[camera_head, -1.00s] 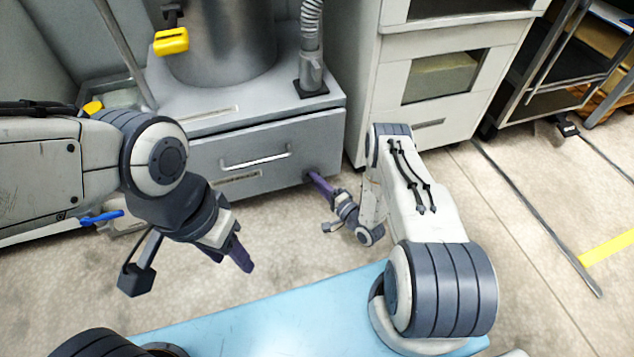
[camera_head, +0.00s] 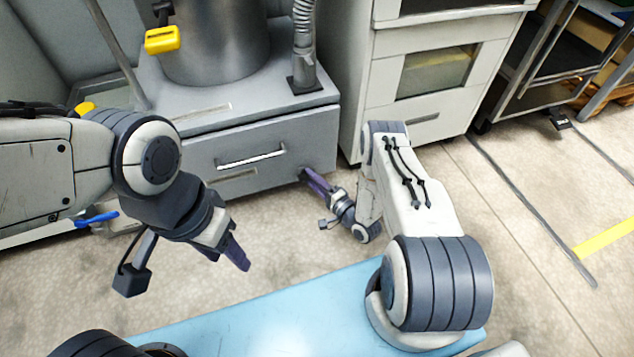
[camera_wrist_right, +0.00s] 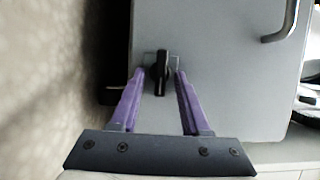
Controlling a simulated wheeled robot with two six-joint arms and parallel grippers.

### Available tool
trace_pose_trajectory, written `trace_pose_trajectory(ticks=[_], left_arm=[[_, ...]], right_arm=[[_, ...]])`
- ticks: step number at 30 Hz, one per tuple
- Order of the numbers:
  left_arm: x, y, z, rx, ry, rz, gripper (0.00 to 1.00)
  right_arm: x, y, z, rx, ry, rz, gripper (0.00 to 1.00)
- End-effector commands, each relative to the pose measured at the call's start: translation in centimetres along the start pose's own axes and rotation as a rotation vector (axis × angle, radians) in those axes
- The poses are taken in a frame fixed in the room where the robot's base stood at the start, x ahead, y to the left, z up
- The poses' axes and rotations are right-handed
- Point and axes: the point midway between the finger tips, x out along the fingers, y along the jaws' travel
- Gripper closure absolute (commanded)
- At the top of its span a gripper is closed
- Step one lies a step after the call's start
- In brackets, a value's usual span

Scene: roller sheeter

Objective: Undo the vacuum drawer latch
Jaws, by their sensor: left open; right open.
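The drawer latch (camera_wrist_right: 162,72) is a small black lever on the grey drawer front (camera_wrist_right: 220,90) in the right wrist view. It stands lengthwise in the picture. My right gripper (camera_wrist_right: 161,76) is open, with one purple finger on each side of the latch and a visible gap to each. In the head view my right gripper (camera_head: 317,184) is at the right end of the drawer front (camera_head: 270,180), and its fingers largely hide the latch. My left gripper (camera_head: 236,255) is open and empty above the floor, away from the drawer.
The drawer's bar handle (camera_head: 251,159) is left of the latch in the head view. A metal cylinder (camera_head: 215,45) and a ribbed hose (camera_head: 304,35) stand on top of the unit. A grey cabinet (camera_head: 350,70) stands close on the right. The floor in front is clear.

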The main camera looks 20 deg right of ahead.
Motion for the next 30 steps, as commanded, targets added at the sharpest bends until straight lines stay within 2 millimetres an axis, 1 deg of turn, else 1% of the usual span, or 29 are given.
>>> trace_pose_trajectory(ticks=[5,9,12,16,21,30], left_arm=[[-1.6,0.1,-0.1,0.000,0.000,0.000,0.50],[-3.1,0.2,-0.2,0.000,0.000,0.000,0.50],[-3.9,0.3,-0.2,0.000,0.000,0.000,0.50],[-4.4,0.3,-0.2,0.000,0.000,0.000,0.50],[-4.7,0.3,-0.2,0.000,0.000,0.000,0.50],[-4.7,0.3,-0.2,0.000,0.000,0.000,0.50]], right_arm=[[-2.3,-0.4,-0.1,0.003,0.005,0.002,0.54],[-5.3,-0.5,-0.1,0.004,0.009,0.002,0.54],[-7.2,-0.4,-0.1,0.004,0.008,0.002,0.54],[-9.0,-0.2,-0.2,0.002,0.007,0.002,0.54],[-10.2,-0.1,-0.1,0.000,0.004,0.001,0.54],[-10.4,0.0,0.0,0.000,0.001,0.000,0.54]])
